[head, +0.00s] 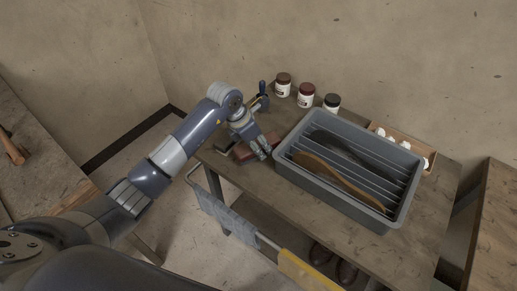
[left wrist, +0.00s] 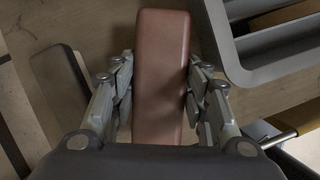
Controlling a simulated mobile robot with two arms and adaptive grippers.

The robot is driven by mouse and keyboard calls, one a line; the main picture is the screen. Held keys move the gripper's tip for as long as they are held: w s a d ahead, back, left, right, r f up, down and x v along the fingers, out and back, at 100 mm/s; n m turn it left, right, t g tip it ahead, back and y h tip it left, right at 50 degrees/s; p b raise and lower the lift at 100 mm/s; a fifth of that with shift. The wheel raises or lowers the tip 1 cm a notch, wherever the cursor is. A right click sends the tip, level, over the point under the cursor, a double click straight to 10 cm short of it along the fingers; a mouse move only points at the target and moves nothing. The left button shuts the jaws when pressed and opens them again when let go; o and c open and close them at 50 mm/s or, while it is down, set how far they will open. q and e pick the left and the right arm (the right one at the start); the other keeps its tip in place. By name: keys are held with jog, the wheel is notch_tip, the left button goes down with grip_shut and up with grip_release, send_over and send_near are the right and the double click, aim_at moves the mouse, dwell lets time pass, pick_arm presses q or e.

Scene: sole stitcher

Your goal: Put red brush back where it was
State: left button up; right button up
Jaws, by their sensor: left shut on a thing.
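The red brush (head: 243,153) is a reddish-brown block at the left end of the worktable. My left gripper (head: 260,148) is over it, pointing down. In the left wrist view my left gripper (left wrist: 160,72) has one finger on each long side of the red brush (left wrist: 162,45), shut on it. I cannot tell whether the brush touches the tabletop. A dark brush (left wrist: 58,85) lies beside it, to the left in the left wrist view. My right gripper does not show.
A grey tray (head: 287,173) with dividers and two shoe soles stands just right of the gripper. Several jars (head: 306,95) line the back edge, near a blue-handled tool (head: 262,89). A box (head: 398,138) of white items is behind the tray. Cloths (head: 228,215) hang from the front rail.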

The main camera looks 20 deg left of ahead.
pick_arm(q)
jog(key=shift+f, duration=1.55)
jog(key=o, duration=1)
jog(key=shift+o, duration=0.2)
jog(key=shift+a+r, duration=0.1)
jog(key=shift+r, duration=0.4)
jog(key=v, duration=1.1)
jog(key=shift+s+r+b, duration=0.1)
jog(key=shift+s+b, duration=0.05)
jog(key=shift+b, duration=0.25)
